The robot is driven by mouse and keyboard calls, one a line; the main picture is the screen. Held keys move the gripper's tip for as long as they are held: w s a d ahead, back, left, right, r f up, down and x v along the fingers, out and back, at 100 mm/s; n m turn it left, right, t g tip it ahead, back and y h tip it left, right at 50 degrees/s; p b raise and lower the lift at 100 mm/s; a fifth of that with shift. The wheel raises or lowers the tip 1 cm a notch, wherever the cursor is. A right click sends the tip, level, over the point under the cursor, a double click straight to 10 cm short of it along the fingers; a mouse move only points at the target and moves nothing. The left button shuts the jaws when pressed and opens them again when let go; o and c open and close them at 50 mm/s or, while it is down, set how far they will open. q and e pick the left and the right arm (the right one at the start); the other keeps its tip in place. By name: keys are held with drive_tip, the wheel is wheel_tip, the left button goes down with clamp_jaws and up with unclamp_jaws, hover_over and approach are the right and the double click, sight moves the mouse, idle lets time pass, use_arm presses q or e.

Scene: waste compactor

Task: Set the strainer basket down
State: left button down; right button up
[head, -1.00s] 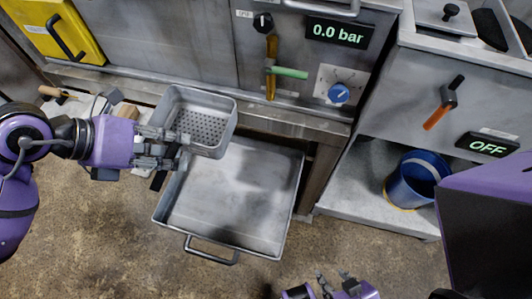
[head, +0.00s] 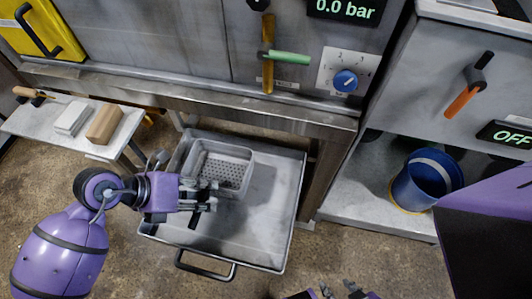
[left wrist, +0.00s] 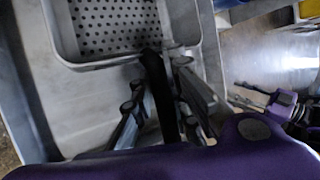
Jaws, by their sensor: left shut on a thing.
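The strainer basket (head: 222,168), a grey metal box with a perforated floor, is inside the left part of the large metal tray (head: 262,240) in the head view. I cannot tell whether it touches the tray floor. My left gripper (head: 208,196) is shut on the basket's dark handle (left wrist: 158,90) at its near side. The basket also shows at the top of the left wrist view (left wrist: 115,25). My right gripper (head: 340,291) is partly cut off at the bottom edge; its fingers look apart and empty, away from the basket.
A small side table (head: 60,138) with a brush and two blocks stands at the left. The machine front with a green-handled valve (head: 290,58) and blue knob (head: 346,81) rises behind the tray. A blue bucket (head: 425,180) stands on the right shelf. The tray's right part is clear.

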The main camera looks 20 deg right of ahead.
use_arm(q)
drive_tip(key=d+f, duration=0.1)
drive_tip(key=f, duration=0.1)
drive_tip(key=d+f, duration=0.1)
drive_tip(key=f, duration=0.1)
drive_tip(key=d+f+b, duration=0.1)
drive_tip(key=f, duration=0.1)
drive_tip(key=shift+s+f, duration=0.2)
drive_tip(key=shift+f, duration=0.2)
drive_tip(key=c, duration=1.7)
unclamp_jaws()
